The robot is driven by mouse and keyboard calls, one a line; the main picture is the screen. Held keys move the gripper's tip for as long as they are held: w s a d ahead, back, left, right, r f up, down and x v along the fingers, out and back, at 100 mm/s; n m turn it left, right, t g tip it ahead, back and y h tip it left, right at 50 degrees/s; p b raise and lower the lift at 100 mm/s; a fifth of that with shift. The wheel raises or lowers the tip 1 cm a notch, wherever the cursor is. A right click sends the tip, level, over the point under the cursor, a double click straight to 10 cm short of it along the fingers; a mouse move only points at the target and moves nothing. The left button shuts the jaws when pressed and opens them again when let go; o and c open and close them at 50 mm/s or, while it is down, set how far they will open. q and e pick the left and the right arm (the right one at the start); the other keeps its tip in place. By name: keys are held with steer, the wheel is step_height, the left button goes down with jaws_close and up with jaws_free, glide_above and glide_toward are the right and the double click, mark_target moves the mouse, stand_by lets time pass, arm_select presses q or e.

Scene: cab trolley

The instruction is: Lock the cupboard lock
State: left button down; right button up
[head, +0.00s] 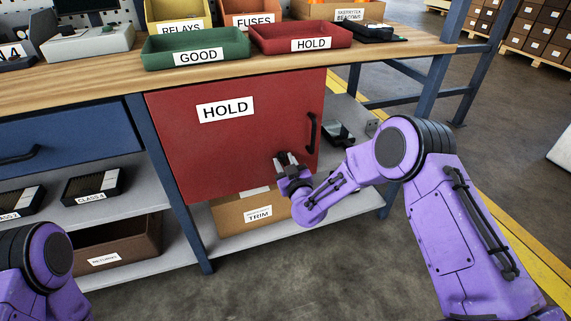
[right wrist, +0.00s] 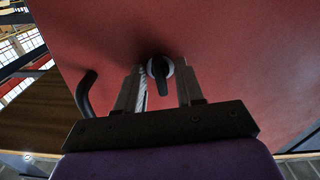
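The red cupboard door (head: 235,150) marked HOLD hangs under the workbench and looks shut. Its black handle (head: 312,133) is near the right edge; the handle also shows in the right wrist view (right wrist: 86,94). The lock (right wrist: 161,70), a dark turn knob with a pale ring, is on the door face in the right wrist view. My right gripper (head: 287,159) is at the lower right of the door and hides the lock in the head view. Its fingers (right wrist: 158,86) are apart, one either side of the knob, with gaps showing. My left gripper is out of view.
A cardboard TRIM box (head: 237,215) stands on the shelf below the door. A blue drawer (head: 65,145) is to the left. Green (head: 195,49) and red (head: 301,37) trays stand on the bench top (head: 105,80). The bench leg (head: 383,200) is right of my gripper.

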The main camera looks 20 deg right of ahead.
jaws_close()
steer(key=shift+m, duration=1.3)
jaws_free()
steer(key=shift+s, duration=0.1)
steer(key=s+p, duration=0.1)
steer(key=s, duration=0.9)
steer(key=shift+s+d, duration=0.15)
steer(key=shift+s, duration=0.05)
